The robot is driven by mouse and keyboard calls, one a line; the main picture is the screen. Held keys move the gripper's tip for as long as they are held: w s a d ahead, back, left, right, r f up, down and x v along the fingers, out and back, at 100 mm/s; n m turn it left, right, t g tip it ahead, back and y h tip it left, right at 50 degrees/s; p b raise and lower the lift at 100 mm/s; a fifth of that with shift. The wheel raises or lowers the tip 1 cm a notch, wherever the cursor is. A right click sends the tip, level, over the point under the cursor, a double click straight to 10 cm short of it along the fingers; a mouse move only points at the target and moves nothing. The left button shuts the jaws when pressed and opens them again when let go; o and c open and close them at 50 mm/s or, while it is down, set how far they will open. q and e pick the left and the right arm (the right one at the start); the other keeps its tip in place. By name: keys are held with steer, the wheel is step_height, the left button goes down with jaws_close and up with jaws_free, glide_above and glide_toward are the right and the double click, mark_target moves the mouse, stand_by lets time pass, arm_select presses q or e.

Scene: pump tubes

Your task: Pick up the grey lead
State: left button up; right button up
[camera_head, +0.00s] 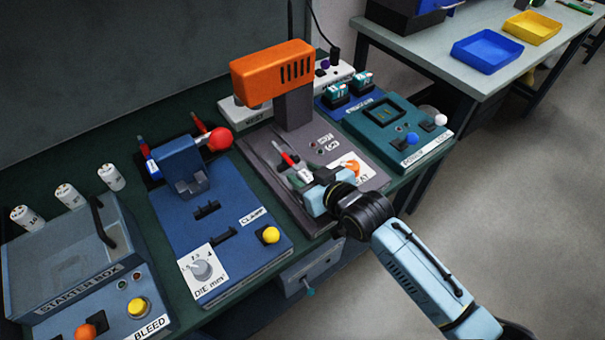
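My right arm comes in from the lower right. Its gripper (304,181) is low over the grey base of the orange-headed machine (272,68), at the base's front. A slim red-tipped piece (287,158) shows right at the fingertips; I cannot tell whether it is held or lies on the base. The finger gap is too small and partly covered to read. I cannot pick out a grey lead for certain. A dark cable (318,25) runs down to a black plug (335,54) at the white power strip (330,74). My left gripper is not in view.
The blue clamp unit (232,262) with a red ball knob (221,139) stands left of the machine. The starter box (70,262) is at far left. A teal unit (385,125) stands to the right. Blue and yellow trays (487,51) sit on another table.

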steer(key=c, duration=0.8)
steer(key=shift+r, duration=0.1)
